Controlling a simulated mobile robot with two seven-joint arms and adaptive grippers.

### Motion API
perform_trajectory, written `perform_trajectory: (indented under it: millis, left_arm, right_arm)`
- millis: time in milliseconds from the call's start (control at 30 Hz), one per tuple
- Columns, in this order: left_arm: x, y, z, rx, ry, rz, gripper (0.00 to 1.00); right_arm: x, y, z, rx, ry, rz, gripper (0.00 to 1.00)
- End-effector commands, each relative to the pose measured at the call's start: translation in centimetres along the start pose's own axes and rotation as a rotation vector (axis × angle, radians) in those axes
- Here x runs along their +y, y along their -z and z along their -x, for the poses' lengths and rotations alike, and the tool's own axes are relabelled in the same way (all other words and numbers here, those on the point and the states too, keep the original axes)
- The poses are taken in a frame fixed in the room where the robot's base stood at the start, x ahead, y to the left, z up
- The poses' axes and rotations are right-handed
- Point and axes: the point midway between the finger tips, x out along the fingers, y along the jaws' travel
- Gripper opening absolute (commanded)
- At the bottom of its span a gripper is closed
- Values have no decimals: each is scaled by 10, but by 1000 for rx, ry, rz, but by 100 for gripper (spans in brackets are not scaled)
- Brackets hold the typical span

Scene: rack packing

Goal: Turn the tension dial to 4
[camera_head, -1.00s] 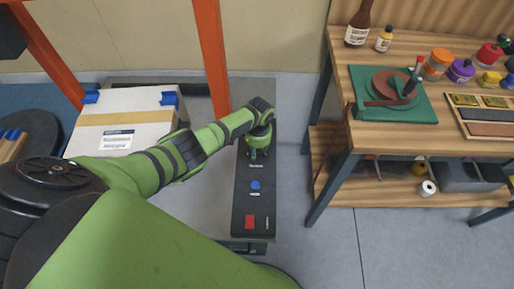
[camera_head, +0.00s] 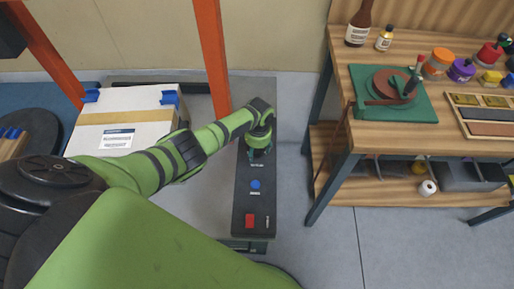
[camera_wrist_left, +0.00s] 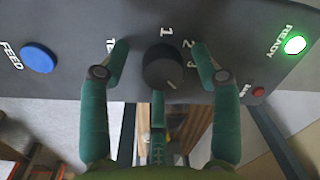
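The tension dial (camera_wrist_left: 165,66) is a round black knob on the dark control panel, seen in the left wrist view. The numerals 1, 2 and 3 show around its upper and right side; a 4 is not readable. A small light mark shows on the dial's lower part. In the head view my left gripper (camera_head: 259,152) is over the far end of the panel (camera_head: 245,205) and hides the dial. My right gripper is not in view.
The panel also carries a blue FEED button (camera_wrist_left: 39,58), a lit green READY lamp (camera_wrist_left: 294,45) and a red button (camera_head: 250,221). A taped white box (camera_head: 125,118) is left of the panel. A wooden workbench (camera_head: 345,110) stands to the right, with grey floor between.

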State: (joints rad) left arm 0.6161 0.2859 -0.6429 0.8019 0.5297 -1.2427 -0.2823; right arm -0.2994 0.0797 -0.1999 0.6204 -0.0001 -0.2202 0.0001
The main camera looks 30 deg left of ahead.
Motion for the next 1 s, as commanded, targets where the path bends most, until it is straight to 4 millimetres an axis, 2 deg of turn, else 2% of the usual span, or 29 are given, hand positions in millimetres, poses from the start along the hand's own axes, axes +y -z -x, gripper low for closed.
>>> perform_trajectory:
  millis: [233,367,533,800,1000]
  left_arm:
    - [-1,2,3,5,2,1,63]
    - [-2,3,11,8,2,1,63]
    - [-1,2,33,7,3,-1,63]
    - [-1,2,88,7,3,-1,63]
    - [-1,1,114,4,1,1,63]
  right_arm:
    - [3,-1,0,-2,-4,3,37]
    - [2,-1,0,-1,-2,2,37]
    - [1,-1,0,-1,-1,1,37]
    - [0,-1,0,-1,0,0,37]
    - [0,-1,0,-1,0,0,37]
